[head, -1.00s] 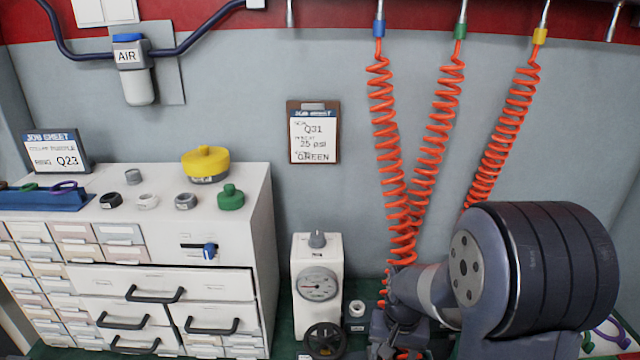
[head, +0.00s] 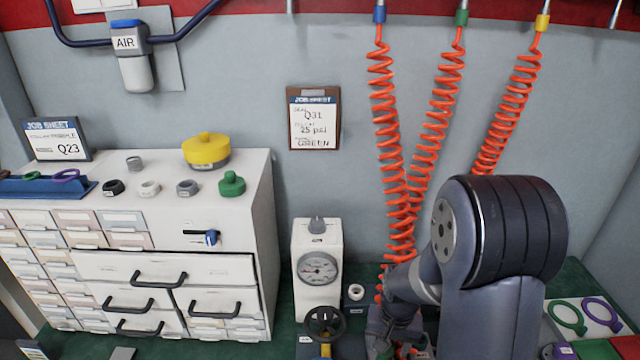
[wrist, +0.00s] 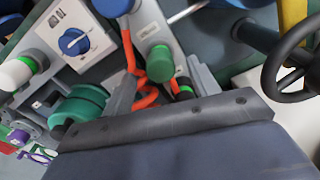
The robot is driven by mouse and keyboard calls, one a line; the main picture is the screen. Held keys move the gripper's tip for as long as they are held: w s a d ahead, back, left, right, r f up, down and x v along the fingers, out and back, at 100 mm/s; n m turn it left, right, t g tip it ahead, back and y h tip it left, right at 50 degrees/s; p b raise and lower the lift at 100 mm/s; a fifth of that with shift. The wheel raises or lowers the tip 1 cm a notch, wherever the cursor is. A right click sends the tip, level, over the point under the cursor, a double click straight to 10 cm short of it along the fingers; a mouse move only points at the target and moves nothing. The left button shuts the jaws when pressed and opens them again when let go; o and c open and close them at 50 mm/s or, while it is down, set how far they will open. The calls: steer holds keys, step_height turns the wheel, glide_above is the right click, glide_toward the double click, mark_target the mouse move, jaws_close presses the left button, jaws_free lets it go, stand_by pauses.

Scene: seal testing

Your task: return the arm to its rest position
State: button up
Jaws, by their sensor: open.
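My arm rises at the right of the head view, its large dark joint in front of the back wall. My gripper (head: 398,338) is low at the bench, right of the gauge unit; its fingers are small and partly hidden by my arm and the hoses. It is open, and I see nothing held in it. In the wrist view, a broad grey part of my own fills the bottom.
A white gauge unit (head: 318,268) and black handwheel (head: 325,322) stand left of my gripper. Orange coiled hoses (head: 392,150) hang close behind my arm. A white drawer cabinet (head: 262,190) stands left. Green and purple rings (head: 602,314) lie at right. The wrist view shows a blue knob (wrist: 74,41).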

steer(key=shift+r+p, duration=1.75)
steer(key=shift+r, duration=1)
